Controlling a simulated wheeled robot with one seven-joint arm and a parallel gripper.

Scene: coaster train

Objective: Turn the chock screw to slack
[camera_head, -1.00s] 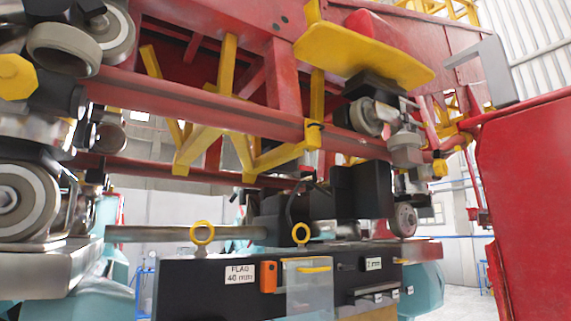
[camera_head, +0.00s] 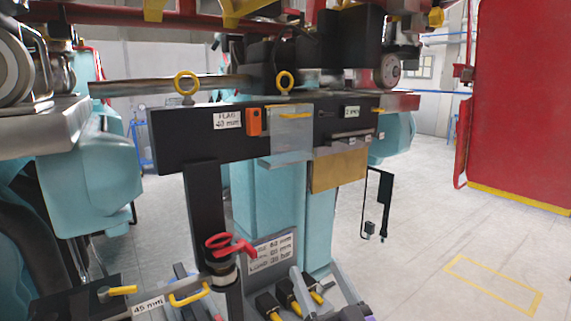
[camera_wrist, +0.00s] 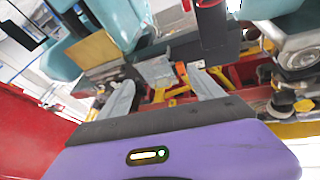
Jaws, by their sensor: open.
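No part carries a readable chock screw label, so I cannot tell which one it is. A red handle (camera_head: 230,245) sits on a dark fitting at the lower middle.
A teal column (camera_head: 268,205) stands behind. Yellow-handled fittings (camera_head: 188,294) crowd the lower foreground. A red panel (camera_head: 520,100) is at right, with open floor (camera_head: 430,225) below it.

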